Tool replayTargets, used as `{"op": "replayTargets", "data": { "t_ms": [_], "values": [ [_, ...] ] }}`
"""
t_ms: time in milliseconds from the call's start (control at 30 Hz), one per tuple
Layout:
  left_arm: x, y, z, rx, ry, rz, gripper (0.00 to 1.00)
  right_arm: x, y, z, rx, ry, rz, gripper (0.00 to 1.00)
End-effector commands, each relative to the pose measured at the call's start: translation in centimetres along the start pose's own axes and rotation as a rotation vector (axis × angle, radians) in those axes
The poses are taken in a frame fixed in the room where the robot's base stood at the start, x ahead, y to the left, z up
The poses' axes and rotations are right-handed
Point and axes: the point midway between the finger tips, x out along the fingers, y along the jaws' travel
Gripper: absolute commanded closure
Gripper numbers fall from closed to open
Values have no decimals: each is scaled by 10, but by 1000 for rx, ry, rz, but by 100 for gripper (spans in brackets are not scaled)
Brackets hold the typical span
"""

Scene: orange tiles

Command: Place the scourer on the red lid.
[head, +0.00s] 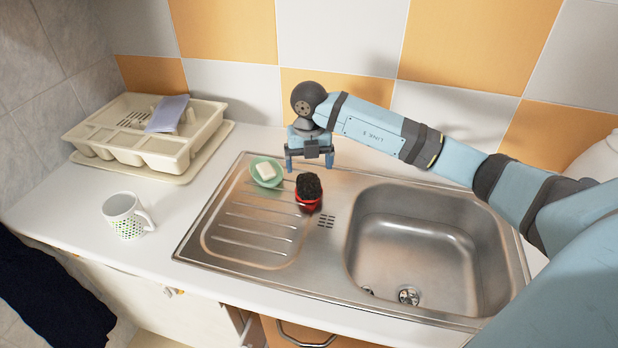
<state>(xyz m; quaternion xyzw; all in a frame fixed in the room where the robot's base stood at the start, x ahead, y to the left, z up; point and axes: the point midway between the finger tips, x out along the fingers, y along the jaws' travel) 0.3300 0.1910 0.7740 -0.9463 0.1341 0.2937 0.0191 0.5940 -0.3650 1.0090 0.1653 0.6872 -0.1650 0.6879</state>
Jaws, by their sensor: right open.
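The scourer (309,185) is a dark, rough, rounded pad. It rests on top of the red lid (308,207), on the drainboard left of the sink basin, and hides most of the lid's upper face. My right gripper (309,164) is open and empty, pointing down, just behind and above the scourer. A gap seems to show between its fingertips and the scourer. My left gripper is not in view.
A green dish with white soap (265,171) sits just left of the scourer. The steel basin (425,240) lies to the right. A dotted mug (126,216) and a cream dish rack (125,150) stand on the left counter. The drainboard's front left is clear.

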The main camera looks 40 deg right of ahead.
Motion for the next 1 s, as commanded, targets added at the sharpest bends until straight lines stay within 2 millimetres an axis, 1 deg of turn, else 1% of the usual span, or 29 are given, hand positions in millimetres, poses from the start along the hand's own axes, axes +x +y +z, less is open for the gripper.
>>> {"op": "replayTargets", "data": {
  "t_ms": [33, 100, 200, 300, 467, 1000],
  "values": [
    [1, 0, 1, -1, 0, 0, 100, -12, 0, 1, -2, -4, 1, 12],
    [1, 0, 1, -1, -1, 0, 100, -24, 0, 1, -1, -3, 1, 12],
    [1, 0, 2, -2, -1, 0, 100, -39, 0, 0, 0, -2, 1, 12],
    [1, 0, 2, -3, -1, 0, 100, -48, 0, 0, 0, -1, 0, 12],
    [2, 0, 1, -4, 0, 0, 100, -53, 0, 0, 0, 0, 0, 12],
    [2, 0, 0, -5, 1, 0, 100, -53, 0, 0, 0, 0, 0, 12]
  ]
}}
